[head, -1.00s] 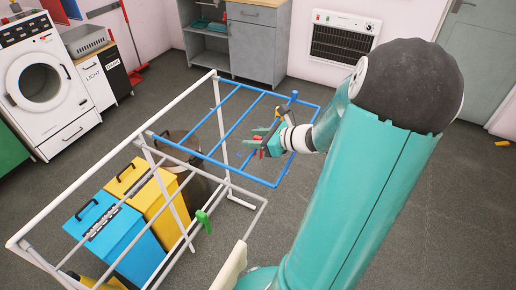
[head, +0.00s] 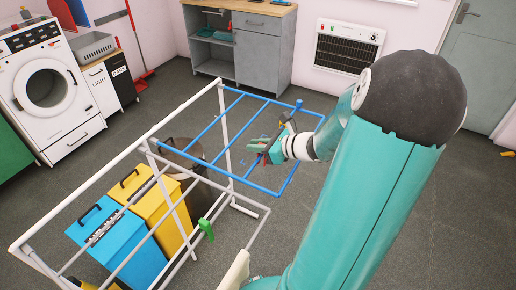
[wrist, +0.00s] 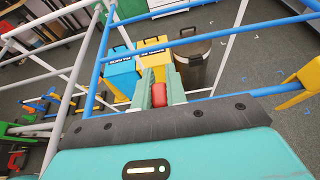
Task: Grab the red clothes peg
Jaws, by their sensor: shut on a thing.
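My gripper (wrist: 159,91) is shut on a red clothes peg (wrist: 158,96), which sits between the two pale green fingers in the wrist view. In the head view my gripper (head: 256,147) is over the blue wing of the drying rack (head: 233,174), towards its right side. Only a small bit of red shows there by the fingers. From these views I cannot tell whether the peg still touches a bar.
A green peg (head: 207,229) hangs on the rack's lower white rail. A yellow peg (wrist: 297,84) is close on the right in the wrist view. Blue (head: 112,240) and yellow (head: 155,205) bins and a dark bin (head: 185,160) stand beneath. Open floor lies right.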

